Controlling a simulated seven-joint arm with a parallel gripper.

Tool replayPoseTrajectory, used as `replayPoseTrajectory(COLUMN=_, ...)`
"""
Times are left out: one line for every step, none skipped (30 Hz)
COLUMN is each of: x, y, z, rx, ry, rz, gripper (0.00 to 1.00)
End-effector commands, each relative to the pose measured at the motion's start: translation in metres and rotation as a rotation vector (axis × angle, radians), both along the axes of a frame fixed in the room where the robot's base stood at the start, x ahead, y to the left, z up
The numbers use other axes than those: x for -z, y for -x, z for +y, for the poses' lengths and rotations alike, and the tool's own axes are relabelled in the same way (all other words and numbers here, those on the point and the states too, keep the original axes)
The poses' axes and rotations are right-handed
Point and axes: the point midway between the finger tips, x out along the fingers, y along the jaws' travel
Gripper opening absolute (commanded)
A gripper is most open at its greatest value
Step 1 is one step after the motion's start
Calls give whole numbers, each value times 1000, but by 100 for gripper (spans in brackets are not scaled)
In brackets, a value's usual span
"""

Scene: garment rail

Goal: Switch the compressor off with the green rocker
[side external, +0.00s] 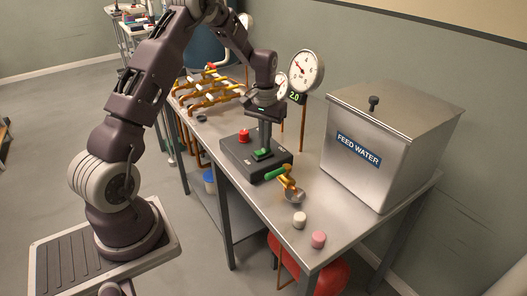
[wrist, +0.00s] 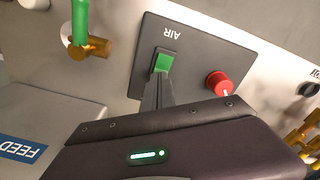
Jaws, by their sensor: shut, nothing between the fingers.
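The green rocker (side external: 263,154) sits on top of a dark control box (side external: 238,161) on the metal bench. In the wrist view the green rocker (wrist: 164,62) shows in a black frame beside the "AIR" label on the panel (wrist: 195,62). My gripper (side external: 264,147) points down over the box with its fingers shut and empty. In the wrist view the fingertips (wrist: 160,76) are at one end of the rocker and overlap it. They look to be touching or very near it; I cannot tell which. The rocker's tilt is unclear.
A red mushroom button (side external: 244,136) stands on the same box, also seen in the wrist view (wrist: 218,83). A green-handled valve (side external: 279,172) is close beside the box. A feed water tank (side external: 385,145), gauge (side external: 305,70) and copper pipes (side external: 210,95) stand around.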

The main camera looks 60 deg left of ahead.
Motion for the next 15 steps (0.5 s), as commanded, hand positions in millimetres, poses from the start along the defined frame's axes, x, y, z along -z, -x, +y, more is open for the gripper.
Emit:
replayPoseTrajectory(x=1, y=0, z=0, rx=0, ry=0, rz=0, gripper=0)
replayPoseTrajectory(x=1, y=0, z=0, rx=0, ry=0, rz=0, gripper=0)
replayPoseTrajectory(x=2, y=0, z=0, rx=0, ry=0, rz=0, gripper=0)
replayPoseTrajectory(x=2, y=0, z=0, rx=0, ry=0, rz=0, gripper=0)
replayPoseTrajectory(x=3, y=0, z=0, rx=0, ry=0, rz=0, gripper=0)
replayPoseTrajectory(x=4, y=0, z=0, rx=0, ry=0, rz=0, gripper=0)
replayPoseTrajectory(x=4, y=0, z=0, rx=0, ry=0, rz=1, gripper=0)
replayPoseTrajectory(x=4, y=0, z=0, rx=0, ry=0, rz=1, gripper=0)
replayPoseTrajectory(x=5, y=0, z=0, rx=0, ry=0, rz=1, gripper=0)
replayPoseTrajectory(x=5, y=0, z=0, rx=0, ry=0, rz=1, gripper=0)
replayPoseTrajectory(x=6, y=0, z=0, rx=0, ry=0, rz=1, gripper=0)
replayPoseTrajectory(x=5, y=0, z=0, rx=0, ry=0, rz=1, gripper=0)
replayPoseTrajectory(x=4, y=0, z=0, rx=0, ry=0, rz=0, gripper=0)
replayPoseTrajectory(x=2, y=0, z=0, rx=0, ry=0, rz=0, gripper=0)
replayPoseTrajectory(x=-2, y=0, z=0, rx=0, ry=0, rz=-1, gripper=0)
